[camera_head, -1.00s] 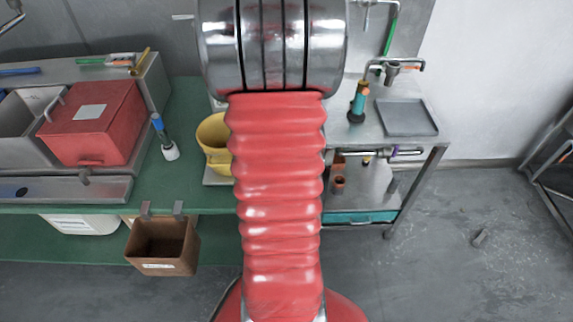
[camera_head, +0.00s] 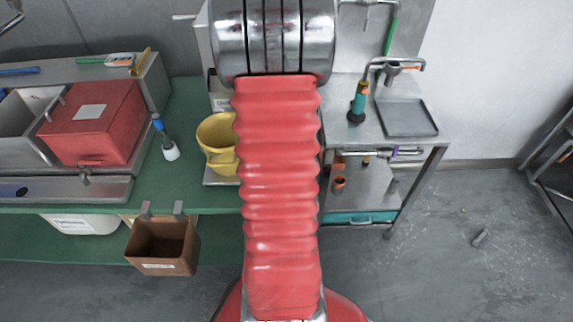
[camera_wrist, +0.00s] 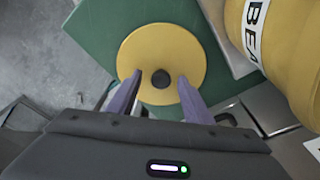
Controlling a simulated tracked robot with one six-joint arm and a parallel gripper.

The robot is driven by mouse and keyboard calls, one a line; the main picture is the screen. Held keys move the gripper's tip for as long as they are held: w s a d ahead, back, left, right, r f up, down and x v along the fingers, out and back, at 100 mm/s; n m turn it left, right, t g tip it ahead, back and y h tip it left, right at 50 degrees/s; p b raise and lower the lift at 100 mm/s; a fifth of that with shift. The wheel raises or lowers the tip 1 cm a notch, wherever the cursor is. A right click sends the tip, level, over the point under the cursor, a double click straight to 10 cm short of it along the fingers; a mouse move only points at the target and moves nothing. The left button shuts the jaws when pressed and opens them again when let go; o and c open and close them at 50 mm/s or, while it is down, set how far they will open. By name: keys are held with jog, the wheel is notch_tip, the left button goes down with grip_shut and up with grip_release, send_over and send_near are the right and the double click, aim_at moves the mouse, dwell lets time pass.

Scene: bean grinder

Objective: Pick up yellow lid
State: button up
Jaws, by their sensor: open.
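The yellow lid (camera_wrist: 160,50) is a round disc with a dark round knob (camera_wrist: 161,79) at its middle. In the wrist view it lies on a green surface (camera_wrist: 100,27). My gripper (camera_wrist: 160,90) is open, with its two purple-grey fingers on either side of the knob and apart from it. The fingertips overlap the lower part of the lid in the picture; I cannot tell whether they touch it. In the head view my red arm hides the lid and the gripper.
A yellow container with a "BEA" label (camera_wrist: 290,50) stands close at the right in the wrist view. A yellow bucket (camera_head: 216,140) shows left of my arm in the head view. A red box (camera_head: 95,122) and a brown bin (camera_head: 162,246) are farther left. A metal tray (camera_head: 406,117) is at the right.

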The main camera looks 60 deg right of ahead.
grip_shut()
dwell(0.6)
